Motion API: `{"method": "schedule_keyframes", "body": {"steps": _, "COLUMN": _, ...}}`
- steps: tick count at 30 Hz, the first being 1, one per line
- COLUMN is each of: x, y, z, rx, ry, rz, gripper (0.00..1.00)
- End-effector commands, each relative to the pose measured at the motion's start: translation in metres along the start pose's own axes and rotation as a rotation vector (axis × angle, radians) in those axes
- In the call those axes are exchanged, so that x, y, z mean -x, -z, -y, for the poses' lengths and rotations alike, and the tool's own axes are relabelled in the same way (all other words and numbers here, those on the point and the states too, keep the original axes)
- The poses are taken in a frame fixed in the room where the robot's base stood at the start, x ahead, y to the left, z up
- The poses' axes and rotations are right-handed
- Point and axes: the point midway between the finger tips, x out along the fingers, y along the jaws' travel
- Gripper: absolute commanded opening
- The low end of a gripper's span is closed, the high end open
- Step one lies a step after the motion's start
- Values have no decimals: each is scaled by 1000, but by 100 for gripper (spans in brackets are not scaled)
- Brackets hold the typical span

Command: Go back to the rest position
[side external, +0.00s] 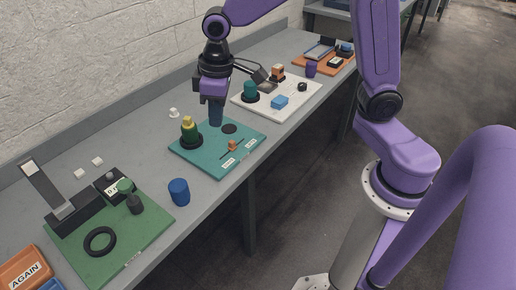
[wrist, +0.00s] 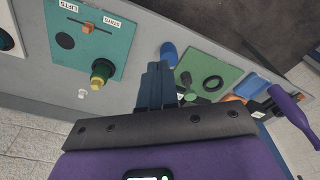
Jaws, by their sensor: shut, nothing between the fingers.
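My gripper (side external: 216,122) is shut and empty, pointing down over the back edge of the teal board. In the wrist view its fingers (wrist: 157,72) are together with nothing between them. That piece also shows in the wrist view (wrist: 102,70). A dark disc (side external: 230,128) and a small orange piece (side external: 232,145) are also on the board. A blue cylinder (side external: 179,192) stands on the bench, apart from my gripper; it also shows in the wrist view (wrist: 169,52).
A green board (side external: 125,240) with a black ring (side external: 100,241) and a dark stand lies at the near left. A white board (side external: 290,108) holds a blue block and a teal bottle-like piece. An orange tray (side external: 325,68) is farther back. A wall runs behind the bench.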

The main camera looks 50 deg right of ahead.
Motion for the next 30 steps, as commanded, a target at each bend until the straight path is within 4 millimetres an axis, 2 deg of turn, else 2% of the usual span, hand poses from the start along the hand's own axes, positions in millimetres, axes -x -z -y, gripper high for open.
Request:
{"method": "schedule_keyframes", "body": {"steps": 1, "x": 7, "y": -21, "z": 12, "rx": 47, "ry": 5, "rz": 3, "gripper": 0}}
{"method": "schedule_keyframes", "body": {"steps": 6, "x": 18, "y": -88, "z": 40, "rx": 191, "ry": 19, "rz": 25, "gripper": 0}}
{"method": "schedule_keyframes", "body": {"steps": 12, "x": 23, "y": -168, "z": 57, "rx": 357, "ry": 32, "rz": 50, "gripper": 0}}
{"method": "schedule_keyframes", "body": {"steps": 15, "x": 23, "y": -200, "z": 59, "rx": 422, "ry": 36, "rz": 60, "gripper": 0}}
{"method": "schedule_keyframes", "body": {"steps": 18, "x": 22, "y": -222, "z": 59, "rx": 468, "ry": 38, "rz": 68, "gripper": 0}}
{"method": "schedule_keyframes", "body": {"steps": 21, "x": 21, "y": -234, "z": 59, "rx": 492, "ry": 40, "rz": 73, "gripper": 0}}
{"method": "schedule_keyframes", "body": {"steps": 30, "x": 20, "y": -238, "z": 59, "rx": 502, "ry": 40, "rz": 75, "gripper": 0}}
